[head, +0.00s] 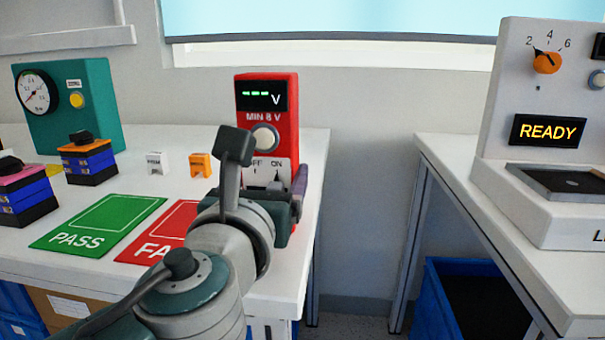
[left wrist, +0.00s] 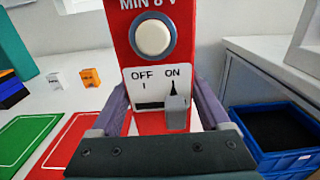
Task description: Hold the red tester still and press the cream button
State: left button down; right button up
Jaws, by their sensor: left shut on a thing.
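The red tester (head: 286,118) stands upright on the white table and also shows in the left wrist view (left wrist: 118,28). Its display shows green dashes and a V, above the words MIN 8 V. The round cream button (head: 264,138) sits below that label; it is close up in the left wrist view (left wrist: 152,38). A grey switch lever (left wrist: 176,112) stands under ON. My left gripper (head: 272,184) is shut on the tester's lower part, with one finger along each side and below the button. In the left wrist view the gripper (left wrist: 162,98) straddles the OFF/ON panel. My right gripper is not in view.
Green PASS (head: 98,225) and red FAIL (head: 165,235) mats lie left of my arm. White (head: 156,163) and orange (head: 200,165) tags stand behind them. A teal gauge box (head: 85,100) is at far left. A READY machine (head: 545,135) stands right, beyond a gap with a blue bin (head: 440,310).

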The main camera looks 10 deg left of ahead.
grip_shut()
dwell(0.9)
